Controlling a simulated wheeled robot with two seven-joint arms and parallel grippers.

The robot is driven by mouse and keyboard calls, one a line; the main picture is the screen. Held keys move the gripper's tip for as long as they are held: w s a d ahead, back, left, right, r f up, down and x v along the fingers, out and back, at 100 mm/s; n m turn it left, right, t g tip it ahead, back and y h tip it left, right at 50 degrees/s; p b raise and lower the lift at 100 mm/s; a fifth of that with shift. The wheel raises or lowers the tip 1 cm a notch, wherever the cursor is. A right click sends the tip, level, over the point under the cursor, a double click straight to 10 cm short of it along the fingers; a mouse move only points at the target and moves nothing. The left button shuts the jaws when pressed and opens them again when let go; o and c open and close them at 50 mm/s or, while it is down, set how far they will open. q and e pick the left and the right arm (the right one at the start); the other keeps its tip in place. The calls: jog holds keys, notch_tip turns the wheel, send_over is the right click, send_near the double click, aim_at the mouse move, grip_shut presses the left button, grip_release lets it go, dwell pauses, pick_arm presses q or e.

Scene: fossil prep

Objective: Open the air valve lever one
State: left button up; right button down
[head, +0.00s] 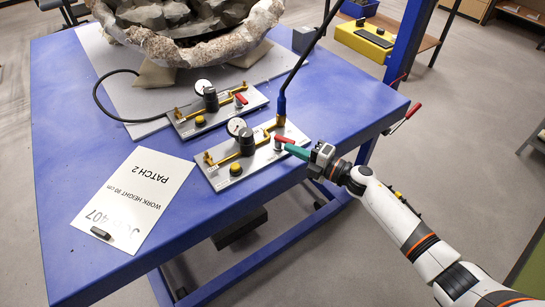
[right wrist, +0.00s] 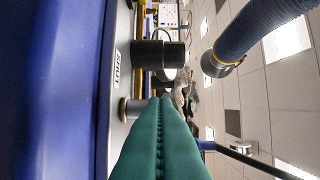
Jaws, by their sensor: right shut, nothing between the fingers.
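Two metal valve panels lie on the blue table, each with brass piping, a gauge, a black regulator and a red lever. The near panel (head: 222,180) has its red lever (head: 285,140) at its right end. The far panel (head: 185,128) has its own red lever (head: 241,98). I cannot read which is number one. My right gripper (head: 291,150) has green fingers, shut and empty, close beside the near lever's silver post. In the right wrist view, the fingers (right wrist: 160,125) point past that post (right wrist: 127,108) toward the black regulator (right wrist: 158,54); contact is unclear. My left gripper is not in view.
A hose (head: 282,103) rises from the near panel's brass pipe. A white card (head: 133,200) with a black marker lies left on the table (head: 85,215). A fossil block (head: 190,30) sits at the back. A yellow case (head: 364,40) stands beyond the table.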

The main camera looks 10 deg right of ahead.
jog(key=shift+w+d+f+n+g+y+b, duration=0.3)
jog(key=shift+d+n+g+y, duration=0.1)
jog(key=shift+g, duration=0.1)
jog(key=shift+w, duration=0.1)
jog(key=shift+w+d+r+b, duration=0.2)
jog(key=shift+w+d+b, duration=0.4)
jog(key=shift+b, duration=0.35)
jog(key=shift+w, duration=0.15)
